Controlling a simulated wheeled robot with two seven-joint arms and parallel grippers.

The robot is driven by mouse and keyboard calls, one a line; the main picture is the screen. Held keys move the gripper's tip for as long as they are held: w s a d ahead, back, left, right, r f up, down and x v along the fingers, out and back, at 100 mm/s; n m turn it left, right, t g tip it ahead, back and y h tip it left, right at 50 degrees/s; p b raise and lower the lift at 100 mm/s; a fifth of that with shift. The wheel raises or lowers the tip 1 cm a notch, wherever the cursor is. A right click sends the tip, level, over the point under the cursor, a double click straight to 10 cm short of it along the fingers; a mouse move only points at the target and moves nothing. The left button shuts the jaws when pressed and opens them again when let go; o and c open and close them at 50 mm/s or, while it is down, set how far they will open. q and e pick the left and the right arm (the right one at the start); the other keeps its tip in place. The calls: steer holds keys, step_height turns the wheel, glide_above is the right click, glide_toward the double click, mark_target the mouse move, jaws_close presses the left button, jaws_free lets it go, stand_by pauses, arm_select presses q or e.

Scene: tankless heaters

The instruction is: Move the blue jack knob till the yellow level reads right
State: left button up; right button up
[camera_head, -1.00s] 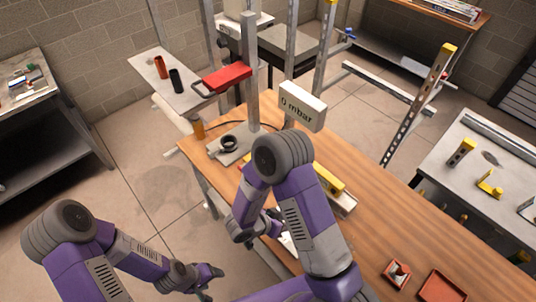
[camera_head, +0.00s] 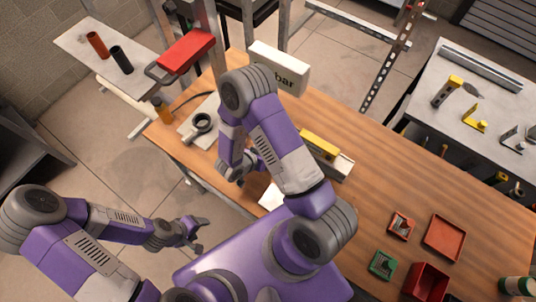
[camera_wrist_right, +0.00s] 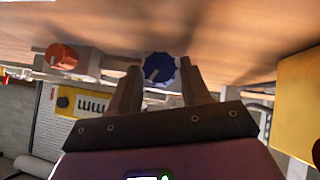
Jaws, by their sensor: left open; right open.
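The blue jack knob (camera_wrist_right: 159,68) shows in the right wrist view, just beyond and between the fingertips of my right gripper (camera_wrist_right: 160,82). That gripper is open; I cannot tell whether a finger touches the knob. In the head view a yellow level (camera_head: 319,145) lies on a grey bar at the middle of the wooden table, partly behind my right arm; its bubble is too small to read. The blue knob is hidden in the head view. My left gripper (camera_head: 190,233) is open and empty, off the table's near left side.
An orange knob (camera_wrist_right: 62,57) is left of the blue one. A red-handled press (camera_head: 186,49) and a white "bar" display (camera_head: 278,68) stand at the table's far end. Red trays (camera_head: 444,237) and a green tray (camera_head: 382,264) lie at right. The table's middle right is clear.

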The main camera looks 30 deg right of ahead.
steer(key=shift+d+f, duration=0.15)
steer(key=shift+d, duration=0.05)
steer(key=c, duration=0.8)
steer(key=shift+o, duration=0.2)
steer(key=shift+t, duration=0.3)
